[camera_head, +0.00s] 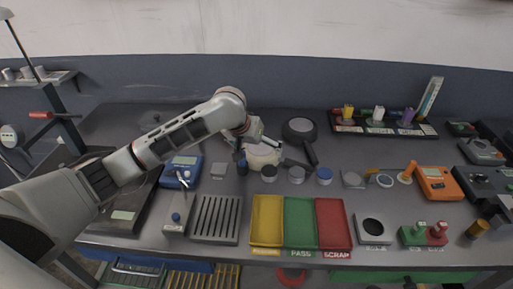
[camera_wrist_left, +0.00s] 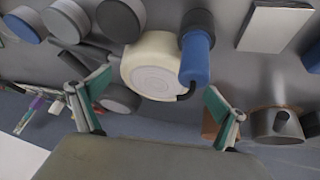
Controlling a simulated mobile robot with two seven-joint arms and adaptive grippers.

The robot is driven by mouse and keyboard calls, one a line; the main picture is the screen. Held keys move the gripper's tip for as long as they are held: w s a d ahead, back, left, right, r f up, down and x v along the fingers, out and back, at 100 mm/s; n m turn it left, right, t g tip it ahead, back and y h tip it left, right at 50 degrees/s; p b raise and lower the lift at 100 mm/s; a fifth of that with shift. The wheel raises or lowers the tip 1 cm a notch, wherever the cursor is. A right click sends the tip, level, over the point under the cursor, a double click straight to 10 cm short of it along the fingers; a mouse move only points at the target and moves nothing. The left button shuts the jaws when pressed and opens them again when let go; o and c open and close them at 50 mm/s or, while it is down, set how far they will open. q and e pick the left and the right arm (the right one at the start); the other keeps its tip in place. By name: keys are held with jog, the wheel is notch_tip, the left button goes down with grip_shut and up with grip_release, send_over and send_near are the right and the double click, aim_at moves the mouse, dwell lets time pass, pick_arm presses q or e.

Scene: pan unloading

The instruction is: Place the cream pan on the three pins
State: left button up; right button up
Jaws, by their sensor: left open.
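The cream pan (camera_head: 264,157) is a round, pale vessel on the grey bench, just below my left gripper (camera_head: 256,138) in the head view. In the left wrist view the pan (camera_wrist_left: 152,65) shows a round cream face. My left gripper (camera_wrist_left: 158,88) is open there, its green-padded fingers spread to either side of the pan's lower edge. A blue cylinder (camera_wrist_left: 196,60) lies against the pan's right side; I cannot tell whether it is the pan's grip. I cannot make out three pins with certainty. My right gripper is out of view.
A black pan (camera_head: 299,129) with a dark handle stands behind to the right. Several small round pieces (camera_head: 297,174) sit close on the right. A blue meter (camera_head: 182,170) stands left. Yellow (camera_head: 266,222), green and red trays lie in front. A rack (camera_head: 385,129) stands at the back right.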

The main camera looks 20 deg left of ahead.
pick_arm(q)
jog(key=shift+r, duration=0.1)
jog(key=v, duration=1.2)
